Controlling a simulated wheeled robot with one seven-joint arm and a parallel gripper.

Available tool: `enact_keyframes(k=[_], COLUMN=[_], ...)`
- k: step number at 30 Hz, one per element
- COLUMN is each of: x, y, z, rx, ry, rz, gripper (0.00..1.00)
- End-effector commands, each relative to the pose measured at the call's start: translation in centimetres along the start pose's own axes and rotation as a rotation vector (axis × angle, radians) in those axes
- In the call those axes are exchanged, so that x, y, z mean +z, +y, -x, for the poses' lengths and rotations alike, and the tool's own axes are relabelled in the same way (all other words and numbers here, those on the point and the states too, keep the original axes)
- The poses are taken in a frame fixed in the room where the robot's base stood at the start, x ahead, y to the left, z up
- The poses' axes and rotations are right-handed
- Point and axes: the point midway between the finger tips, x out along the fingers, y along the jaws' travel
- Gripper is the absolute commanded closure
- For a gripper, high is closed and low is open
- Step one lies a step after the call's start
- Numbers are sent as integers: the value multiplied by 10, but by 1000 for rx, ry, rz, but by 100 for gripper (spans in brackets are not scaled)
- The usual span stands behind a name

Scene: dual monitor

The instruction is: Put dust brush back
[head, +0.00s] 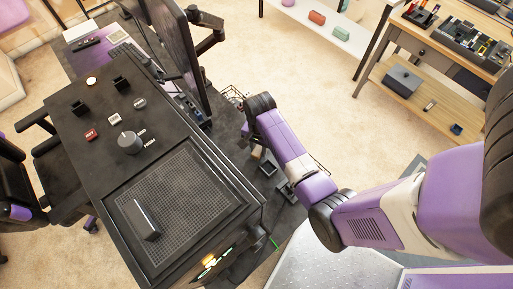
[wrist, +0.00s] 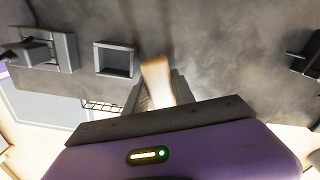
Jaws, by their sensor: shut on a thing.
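In the wrist view my gripper (wrist: 158,88) is shut on a pale wooden piece, which I take to be the dust brush (wrist: 156,75). Its upper end shows between the fingers, and the rest is hidden behind the gripper body. The gripper is over the grey desk top (wrist: 220,55). A small square open grey holder (wrist: 115,60) is just left of the brush, apart from it. In the head view a small tan patch (head: 257,153) shows beside my arm, and the gripper itself is not clearly visible there.
A grey stand with a dark item (wrist: 45,50) is farther left in the wrist view. A wire basket (wrist: 103,106) is below the holder. A dark object (wrist: 307,52) is at the right. In the head view a large black console (head: 100,160) and a monitor (head: 190,60) stand close to my arm.

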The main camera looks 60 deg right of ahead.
Motion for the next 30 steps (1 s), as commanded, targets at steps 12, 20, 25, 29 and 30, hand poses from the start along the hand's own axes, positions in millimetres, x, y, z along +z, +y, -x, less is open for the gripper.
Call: enact_keyframes(k=[12, 20, 25, 29, 30], x=[3, 3, 3, 2, 2], y=[5, 5, 5, 4, 4], z=[-17, -18, -18, -11, -7], rx=[1, 1, 1, -1, -1], ry=[-1, -1, -1, 1, 1], rz=[-3, -2, -2, -3, -3], gripper=[100, 61, 61, 61, 61])
